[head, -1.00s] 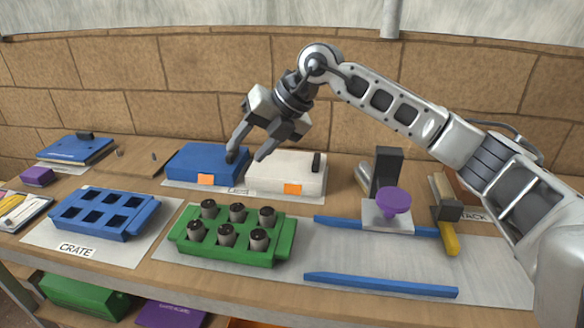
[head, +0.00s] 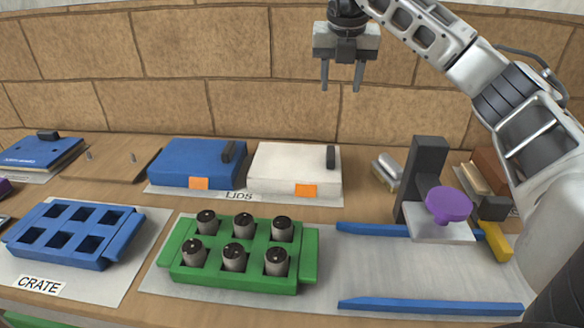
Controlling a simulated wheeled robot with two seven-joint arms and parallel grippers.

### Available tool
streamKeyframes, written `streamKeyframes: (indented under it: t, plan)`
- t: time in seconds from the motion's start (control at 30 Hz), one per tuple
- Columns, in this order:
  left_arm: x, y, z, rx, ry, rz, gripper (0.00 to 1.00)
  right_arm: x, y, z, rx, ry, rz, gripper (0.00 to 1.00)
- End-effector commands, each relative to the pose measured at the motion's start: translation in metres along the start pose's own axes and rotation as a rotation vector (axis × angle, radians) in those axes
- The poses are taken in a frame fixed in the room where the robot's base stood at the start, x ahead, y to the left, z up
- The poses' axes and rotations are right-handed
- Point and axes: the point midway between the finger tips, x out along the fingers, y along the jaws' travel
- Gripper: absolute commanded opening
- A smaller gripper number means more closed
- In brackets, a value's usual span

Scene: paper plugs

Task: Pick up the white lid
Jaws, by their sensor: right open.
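The white lid (head: 287,169) is a box-like block with a black handle at its right end and an orange tag on its front. It lies on the right half of the sheet marked LIDS, beside a blue lid (head: 192,162). My right gripper (head: 340,89) is open and empty, fingers pointing down, in the air above and behind the white lid's right end. It touches nothing. My left gripper is out of view.
A green tray (head: 309,254) holding several dark-topped plugs stands in front of the lids. A blue crate (head: 127,234) is at the left. A black press (head: 425,170) with a purple knob (head: 448,204) stands at the right. Blue rails (head: 430,307) lie on the grey mat.

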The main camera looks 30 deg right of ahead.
Motion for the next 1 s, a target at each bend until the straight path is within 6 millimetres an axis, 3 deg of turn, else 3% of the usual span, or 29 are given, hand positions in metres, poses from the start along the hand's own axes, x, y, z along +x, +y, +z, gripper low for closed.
streamKeyframes:
  t: [0.03, 0.13, 0.37, 0.8, 1.0]
  plan:
    - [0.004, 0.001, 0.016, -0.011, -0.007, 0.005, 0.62, 0.015, 0.000, -0.005, -0.001, 0.000, 0.001, 0.45]
    - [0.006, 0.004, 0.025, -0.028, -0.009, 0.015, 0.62, 0.028, 0.001, -0.009, -0.002, 0.000, 0.001, 0.45]
    - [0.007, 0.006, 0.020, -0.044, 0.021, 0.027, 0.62, 0.048, 0.001, -0.013, -0.002, 0.002, 0.000, 0.45]
    - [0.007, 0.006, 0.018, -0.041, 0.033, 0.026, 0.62, 0.131, 0.001, -0.013, -0.003, 0.003, 0.000, 0.45]
    - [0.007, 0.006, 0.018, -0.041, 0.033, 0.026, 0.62, 0.147, 0.001, -0.012, -0.003, 0.001, 0.001, 0.45]
